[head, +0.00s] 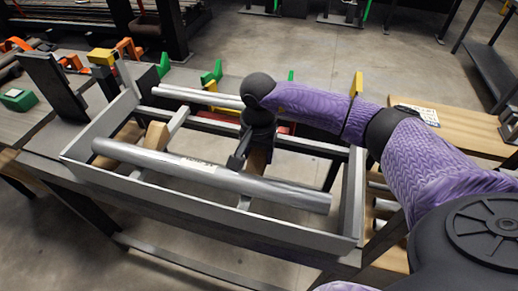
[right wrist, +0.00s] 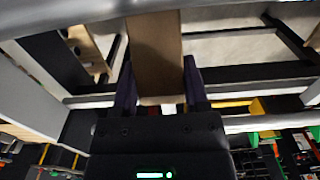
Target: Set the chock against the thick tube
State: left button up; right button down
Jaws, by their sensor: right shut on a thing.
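The thick tube (head: 210,172) is a long grey metal tube lying across the grey frame (head: 130,188). My right gripper (head: 245,155) is behind the tube, right of its middle, pointing down. It is shut on a wooden chock (head: 260,161), partly hidden by the gripper and tube. In the right wrist view the chock (right wrist: 155,50) is between the two dark fingers (right wrist: 158,90), and its far end reaches the tube (right wrist: 60,10) at the top edge. I cannot tell whether they touch. A second wooden chock (head: 157,135) stands behind the tube on the left. My left gripper is out of view.
A thinner tube (head: 198,97) lies farther back across the frame. Green and yellow brackets (head: 212,76) stand along the back. A green box (head: 17,99) sits on the table at left. A wooden-topped bench (head: 460,130) is at right.

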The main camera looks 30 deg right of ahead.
aim_at(259, 152)
grip_release()
notch_tip(259, 152, up, 10)
jog(key=shift+f+p, duration=0.15)
jog(key=shift+p, duration=1.1)
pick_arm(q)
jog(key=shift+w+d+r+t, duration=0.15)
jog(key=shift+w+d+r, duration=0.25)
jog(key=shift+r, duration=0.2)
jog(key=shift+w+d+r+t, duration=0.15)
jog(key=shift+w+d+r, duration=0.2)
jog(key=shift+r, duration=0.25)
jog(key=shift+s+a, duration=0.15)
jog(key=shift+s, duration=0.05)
